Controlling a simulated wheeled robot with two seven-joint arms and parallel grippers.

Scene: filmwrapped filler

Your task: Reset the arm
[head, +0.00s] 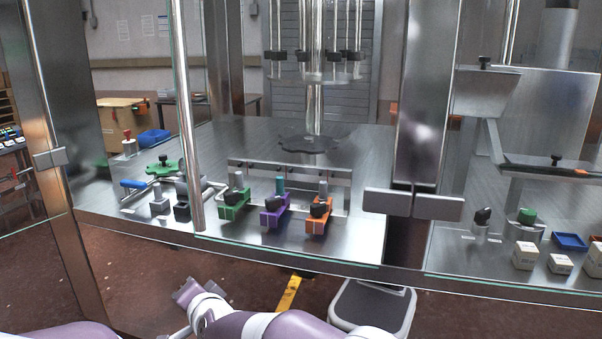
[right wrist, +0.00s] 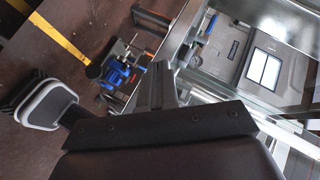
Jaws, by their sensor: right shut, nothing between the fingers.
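My right gripper (right wrist: 162,80) shows in the right wrist view as a dark body with narrow grey fingers, shut with nothing between them. Beyond its fingers are the machine's metal frame and the floor, and I see no contact with either. In the head view, purple and white links of my arm (head: 265,325) lie low at the bottom centre, in front of the machine's front edge. I cannot pick out the right gripper's fingers there. My left gripper is in neither view.
A glass-and-steel machine with a metal deck (head: 350,225) stands ahead. Green (head: 234,210), purple (head: 273,216) and orange (head: 318,224) clamps line its front. Small white boxes (head: 525,255) and a blue tray (head: 570,241) sit at right. A grey-white stand (head: 372,308) is on the floor.

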